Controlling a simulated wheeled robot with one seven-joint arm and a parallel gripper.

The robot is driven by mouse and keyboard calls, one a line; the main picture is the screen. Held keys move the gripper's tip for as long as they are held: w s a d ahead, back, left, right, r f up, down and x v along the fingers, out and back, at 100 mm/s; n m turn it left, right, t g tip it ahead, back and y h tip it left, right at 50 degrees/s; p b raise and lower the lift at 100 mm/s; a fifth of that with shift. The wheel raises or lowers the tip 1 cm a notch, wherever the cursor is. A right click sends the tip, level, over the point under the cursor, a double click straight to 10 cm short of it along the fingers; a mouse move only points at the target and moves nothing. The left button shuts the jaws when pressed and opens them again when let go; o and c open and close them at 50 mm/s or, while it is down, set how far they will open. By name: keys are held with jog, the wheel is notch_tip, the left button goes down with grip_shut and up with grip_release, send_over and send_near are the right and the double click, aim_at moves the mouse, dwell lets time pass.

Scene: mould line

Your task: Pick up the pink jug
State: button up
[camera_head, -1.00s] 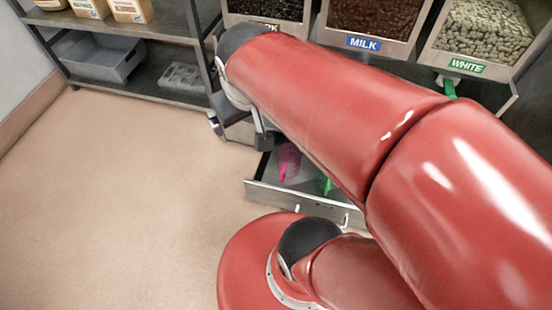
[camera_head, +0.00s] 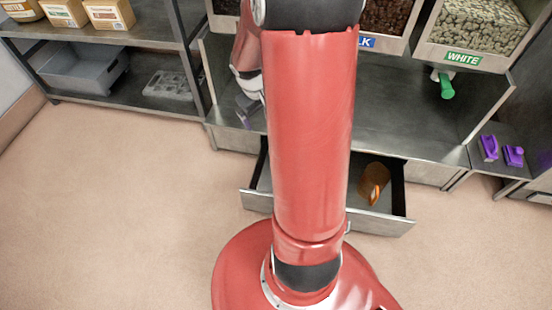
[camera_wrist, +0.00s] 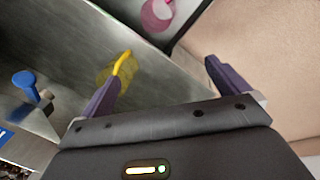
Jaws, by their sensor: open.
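The pink jug (camera_wrist: 157,16) shows at the top edge of the wrist view, cut off by the frame, on a pale surface beyond a metal edge. In the head view it is not visible; my arm covers the left-middle part of the open drawer (camera_head: 391,226). My gripper (camera_wrist: 168,68) is open, its two dark purple fingers wide apart with nothing held between them. The pink jug lies ahead of the fingers, apart from them. In the head view part of my gripper (camera_head: 248,106) shows left of my arm, above the counter's front edge.
A clear yellow jug (camera_wrist: 107,74) is by the left finger on grey metal. An orange jug (camera_head: 373,184) sits in the drawer's right part. Bins with taps (camera_head: 446,86) hang over the counter (camera_head: 420,125). Purple items (camera_head: 488,148) stand right. The floor left is clear.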

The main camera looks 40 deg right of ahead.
jog(key=d+f+y+b, duration=0.1)
jog(key=d+f, duration=0.1)
jog(key=f, duration=0.9)
jog(key=d+f+y+b, duration=0.1)
jog(key=d+f+b, duration=0.1)
jog(key=f, duration=0.9)
jog(key=s+d+f+g+b, duration=0.1)
jog(key=d+f, duration=0.2)
jog(key=f, duration=0.8)
jog(key=shift+d+y+b, duration=0.15)
jog(key=shift+y+b, duration=0.15)
jog(key=shift+y, duration=0.1)
jog(key=c, duration=0.9)
